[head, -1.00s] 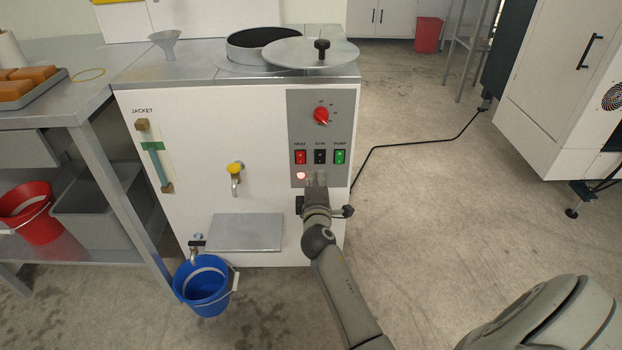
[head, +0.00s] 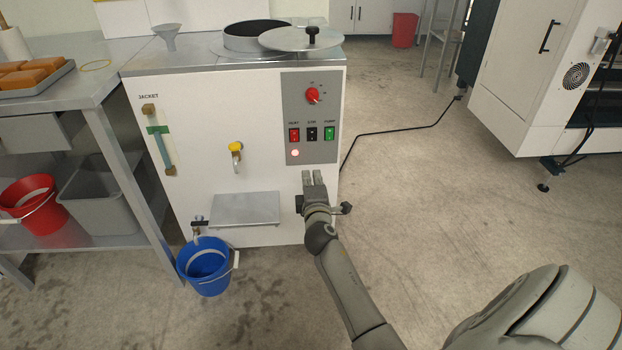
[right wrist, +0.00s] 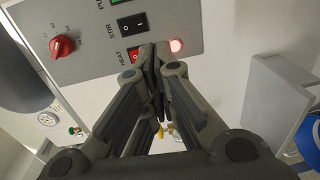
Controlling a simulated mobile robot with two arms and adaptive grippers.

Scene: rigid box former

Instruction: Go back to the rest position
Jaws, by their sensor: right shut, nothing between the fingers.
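My right gripper (head: 314,178) is in front of the white machine (head: 210,130), just below its grey control panel (head: 322,95). In the right wrist view its fingers (right wrist: 155,52) are closed together with nothing between them, and the fingertips overlap the view of the red HEAT switch (right wrist: 133,55). The panel has a red knob (head: 312,95), a red HEAT switch (head: 294,135), a black STIR switch (head: 312,134) and a green PUMP switch (head: 330,133). A small lamp (head: 295,153) under HEAT glows. My left gripper is not in view.
A blue bucket (head: 206,270) stands on the floor below a tap, left of my right arm. A grey shelf plate (head: 245,208) juts from the machine. A black cable (head: 400,131) crosses the floor at right. A steel table (head: 95,70) stands at left. Open floor lies at right.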

